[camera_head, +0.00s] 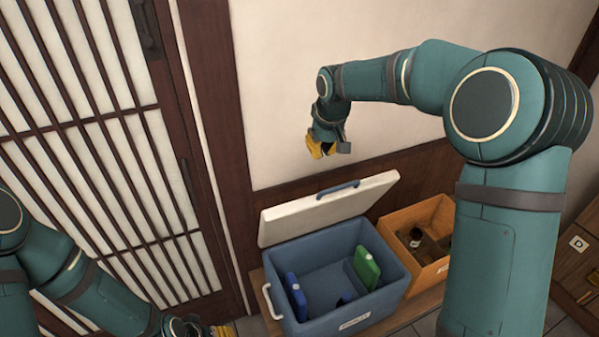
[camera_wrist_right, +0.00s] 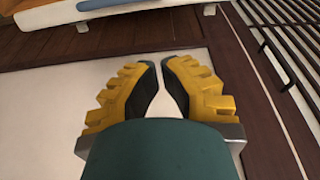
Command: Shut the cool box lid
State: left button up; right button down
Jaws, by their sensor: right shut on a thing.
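The blue cool box (camera_head: 345,292) stands open by the wall. Its white lid (camera_head: 300,218) is raised at the back, tilted toward the wall, with a blue-grey handle (camera_head: 338,188). Inside the box are a blue pack (camera_head: 296,297) and a green pack (camera_head: 366,267). My right gripper (camera_head: 318,150) is above the lid and apart from it. In the right wrist view its yellow fingers (camera_wrist_right: 162,75) are nearly together, with a narrow gap and nothing visible between them. The lid edge (camera_wrist_right: 130,5) shows at the top there. My left gripper (camera_head: 226,331) is cut off at the bottom edge.
A wooden crate (camera_head: 435,225) with dark bottles (camera_head: 416,238) stands right of the cool box. Both are on a low wooden bench (camera_head: 408,309). A slatted sliding door (camera_head: 110,150) is at the left. The wall above the lid is bare. A wooden cabinet (camera_head: 575,262) is at the right edge.

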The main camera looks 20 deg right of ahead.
send_over(322, 199)
jog(key=w, duration=0.3)
jog(key=x, duration=0.3)
jog(key=s+x, duration=0.1)
jog(key=x, duration=0.2)
jog(key=s+x, duration=0.1)
jog(key=x, duration=0.1)
jog(key=shift+w+a+f, duration=0.1)
jog(key=shift+w+f, duration=0.05)
jog(key=shift+f, duration=0.5)
jog(key=shift+s+f, duration=0.9)
jog(key=shift+s, duration=0.15)
jog(key=shift+s+d+f, duration=0.3)
jog(key=shift+s, duration=0.3)
jog(key=shift+s+b, duration=0.15)
jog(key=shift+b, duration=0.2)
